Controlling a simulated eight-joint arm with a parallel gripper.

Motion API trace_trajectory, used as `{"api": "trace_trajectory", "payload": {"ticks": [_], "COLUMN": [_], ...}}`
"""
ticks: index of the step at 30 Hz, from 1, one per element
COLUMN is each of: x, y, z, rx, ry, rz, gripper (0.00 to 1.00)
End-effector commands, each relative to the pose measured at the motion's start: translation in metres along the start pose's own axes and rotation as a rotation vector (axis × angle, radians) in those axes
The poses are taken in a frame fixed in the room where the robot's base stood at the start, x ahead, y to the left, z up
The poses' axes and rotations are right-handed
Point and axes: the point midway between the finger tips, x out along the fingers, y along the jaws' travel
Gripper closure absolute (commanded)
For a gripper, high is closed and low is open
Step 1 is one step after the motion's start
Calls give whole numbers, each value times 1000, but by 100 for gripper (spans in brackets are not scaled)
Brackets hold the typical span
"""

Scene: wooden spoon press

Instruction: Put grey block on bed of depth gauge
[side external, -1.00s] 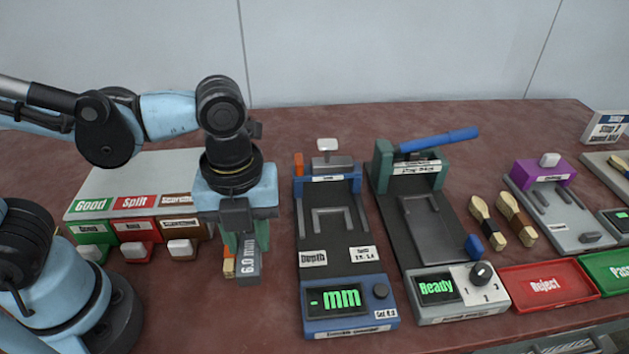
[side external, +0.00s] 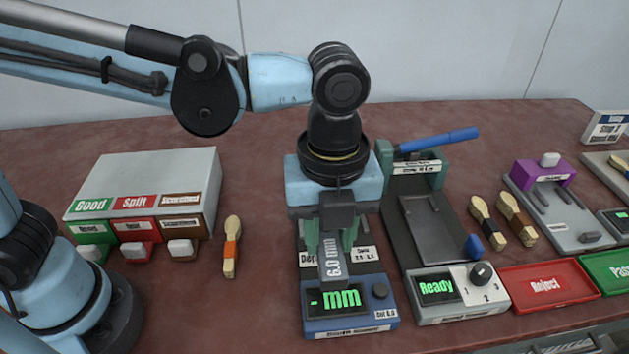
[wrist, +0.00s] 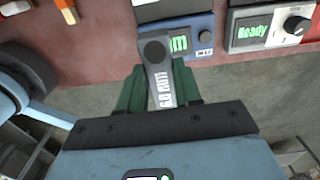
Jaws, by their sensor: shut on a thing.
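My gripper (side external: 331,240) is shut on the grey block (side external: 333,268), which is marked 6.0 mm. In the wrist view the block (wrist: 160,88) sits between the green fingers (wrist: 158,90). My gripper holds it above the blue depth gauge (side external: 350,323), over the area between the bed and the display. The gauge's screen reads "- mm". My arm and gripper hide most of the gauge's bed and its back end. The gauge's front also shows in the wrist view (wrist: 198,22).
Right of the gauge stands a press (side external: 430,225) with a blue lever and a "Ready" screen. A spoon with an orange band (side external: 231,247) lies left of the gauge. Further left is a grey sorting box (side external: 150,180). A red Reject tray (side external: 545,287) lies at right.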

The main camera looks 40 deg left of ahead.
Motion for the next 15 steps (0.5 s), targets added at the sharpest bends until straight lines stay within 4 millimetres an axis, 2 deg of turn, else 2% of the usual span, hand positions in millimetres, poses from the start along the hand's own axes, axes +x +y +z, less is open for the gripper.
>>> {"api": "trace_trajectory", "payload": {"ticks": [5, 15], "x": [7, 49], "y": [-10, -24], "z": [12, 79], "rx": [-4, -6], "ry": [0, 0], "rz": [0, 0], "gripper": [100, 100]}}
